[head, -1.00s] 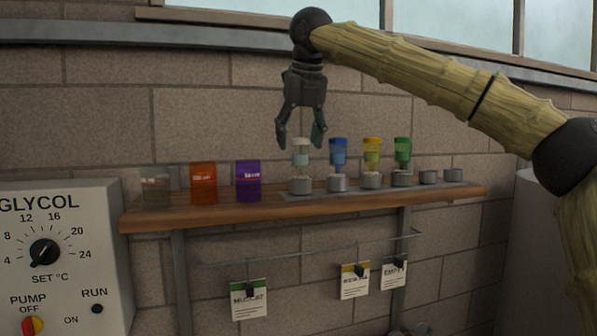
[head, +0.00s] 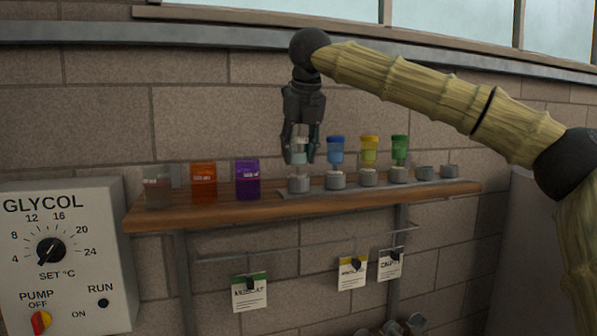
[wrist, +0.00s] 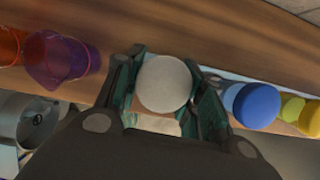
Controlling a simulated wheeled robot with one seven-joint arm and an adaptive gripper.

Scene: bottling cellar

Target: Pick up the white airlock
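The white airlock (head: 299,152) stands upright in the leftmost holder cup (head: 299,184) of a row on the wooden shelf. It has a white cap and a pale, clear body. My gripper (head: 300,157) points down from above, with one finger on each side of the airlock. The wrist view shows the round white cap (wrist: 164,84) between the dark green pads of my gripper (wrist: 166,100). The fingers appear closed against it. Its lower part is mostly hidden in the wrist view. The airlock appears still seated in its cup.
Purple (head: 247,180), orange (head: 204,182) and clear (head: 158,188) containers stand left on the shelf (head: 190,215). The brick wall is behind.

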